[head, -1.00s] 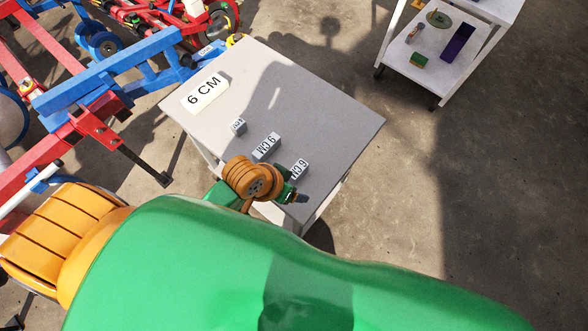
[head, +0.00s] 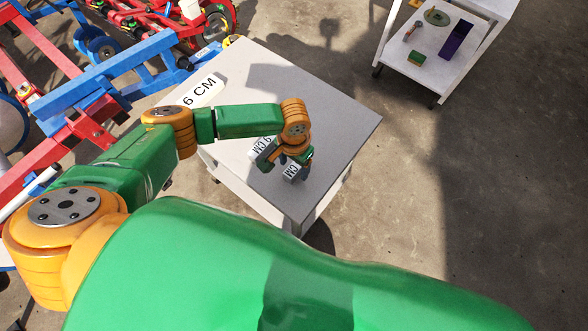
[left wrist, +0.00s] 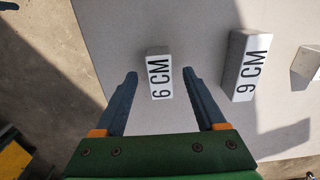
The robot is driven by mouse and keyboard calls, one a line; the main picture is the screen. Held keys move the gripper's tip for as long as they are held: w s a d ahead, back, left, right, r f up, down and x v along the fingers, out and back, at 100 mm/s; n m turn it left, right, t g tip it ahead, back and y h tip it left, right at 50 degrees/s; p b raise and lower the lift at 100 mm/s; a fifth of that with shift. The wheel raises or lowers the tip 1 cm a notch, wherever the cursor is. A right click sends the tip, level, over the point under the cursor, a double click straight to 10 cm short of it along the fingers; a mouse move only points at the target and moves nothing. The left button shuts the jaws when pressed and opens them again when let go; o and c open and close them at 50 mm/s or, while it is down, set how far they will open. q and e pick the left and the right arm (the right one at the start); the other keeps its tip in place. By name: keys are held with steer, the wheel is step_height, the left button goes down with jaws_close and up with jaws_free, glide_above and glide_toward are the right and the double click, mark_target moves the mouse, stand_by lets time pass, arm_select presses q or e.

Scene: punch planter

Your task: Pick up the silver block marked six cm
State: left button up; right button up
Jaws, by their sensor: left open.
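The silver block marked 6 CM (head: 292,172) lies near the table's front corner, partly covered by my left gripper in the head view. In the left wrist view the 6 CM block (left wrist: 160,76) appears between my fingertips, with a gap on each side. My left gripper (head: 286,163) is open and points down at this block; it also shows in the left wrist view (left wrist: 160,74). I cannot tell whether the tips are level with the block or above it. My right gripper is not in view.
A white cart (head: 440,80) stands at upper right.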

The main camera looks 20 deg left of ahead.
arm_select(q)
steer(key=shift+f, duration=0.95)
steer(key=shift+r, duration=0.1)
jaws_close()
